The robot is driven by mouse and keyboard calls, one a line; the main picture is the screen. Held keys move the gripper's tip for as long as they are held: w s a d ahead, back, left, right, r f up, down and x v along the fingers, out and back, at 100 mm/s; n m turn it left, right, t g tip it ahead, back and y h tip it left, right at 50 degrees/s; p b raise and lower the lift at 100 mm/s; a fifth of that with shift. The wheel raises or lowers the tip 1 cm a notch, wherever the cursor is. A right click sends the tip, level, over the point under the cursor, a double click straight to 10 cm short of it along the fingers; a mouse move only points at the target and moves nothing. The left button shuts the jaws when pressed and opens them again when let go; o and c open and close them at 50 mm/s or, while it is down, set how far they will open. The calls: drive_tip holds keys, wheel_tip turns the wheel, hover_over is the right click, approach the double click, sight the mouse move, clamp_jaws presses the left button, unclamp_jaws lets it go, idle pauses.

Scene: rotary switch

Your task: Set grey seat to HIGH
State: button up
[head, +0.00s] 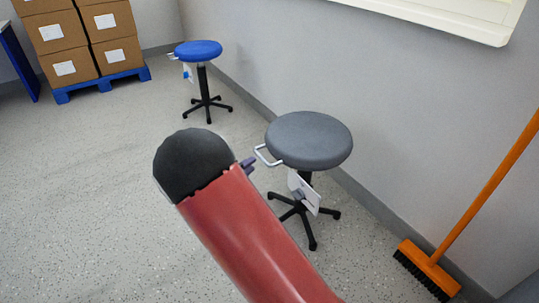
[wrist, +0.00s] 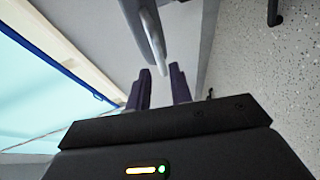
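The grey seat (head: 310,139) is a round stool top on a black star base, right of centre in the head view. A pale looped handle (head: 262,155) sticks out from its left side, and a white tag (head: 305,190) hangs below. My gripper (head: 247,163) is just left of the handle, its body mostly hidden behind my red arm. In the wrist view my gripper's dark purple fingers (wrist: 161,78) stand apart. A pale bar (wrist: 154,42), seemingly the handle, ends near the gap between the fingertips. I cannot tell whether it touches them.
A blue stool (head: 198,50) stands farther back, with its own tag. Boxes (head: 75,40) sit on a blue pallet (head: 102,84) at the back left. A broom (head: 428,268) with an orange handle leans at the right wall. The floor at left is clear.

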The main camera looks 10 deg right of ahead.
sight(262, 158)
drive_tip(key=x, duration=0.7)
drive_tip(key=shift+c, duration=0.4)
clamp_jaws()
